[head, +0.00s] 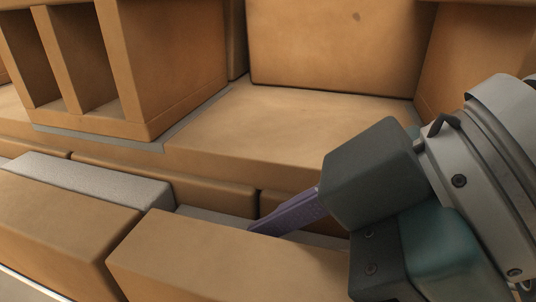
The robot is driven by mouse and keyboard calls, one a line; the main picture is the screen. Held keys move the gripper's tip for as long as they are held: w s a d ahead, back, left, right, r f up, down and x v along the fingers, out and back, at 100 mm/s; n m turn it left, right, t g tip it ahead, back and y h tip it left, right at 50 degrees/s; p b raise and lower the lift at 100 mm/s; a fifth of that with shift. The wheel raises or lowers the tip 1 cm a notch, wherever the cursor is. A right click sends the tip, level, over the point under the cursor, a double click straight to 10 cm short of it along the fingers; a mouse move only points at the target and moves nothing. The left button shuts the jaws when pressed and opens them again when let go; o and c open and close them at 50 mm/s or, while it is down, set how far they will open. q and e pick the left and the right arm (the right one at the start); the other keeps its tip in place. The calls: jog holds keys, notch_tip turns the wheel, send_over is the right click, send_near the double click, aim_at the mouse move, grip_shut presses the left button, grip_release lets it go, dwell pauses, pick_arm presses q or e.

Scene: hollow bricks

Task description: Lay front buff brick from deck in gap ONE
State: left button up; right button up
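A buff brick (225,262) with a smooth flat top lies in the front middle. Another buff brick (60,225) lies to its left, with a narrow dark slot between them. My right gripper (285,212) comes in from the right. One purple finger shows, reaching down along the far top edge of the front middle brick. Its other finger is hidden, so I cannot tell whether it grips that brick. My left gripper is not in view. No label for gap ONE is visible, and I cannot tell which gap it is.
A grey block (90,180) lies behind the left brick. Lower buff bricks (200,190) run behind it. A wide flat buff slab (270,125) lies beyond. A hollow brick with open cells (165,60) stands at back left, and a large upright buff block (335,45) stands at the back.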

jog(key=p+v, duration=0.4)
jog(key=v, duration=0.7)
jog(key=shift+r, duration=0.1)
jog(key=shift+s+d+r+p, duration=0.15)
jog(key=shift+d+r+p, duration=0.15)
jog(key=shift+r+p, duration=0.1)
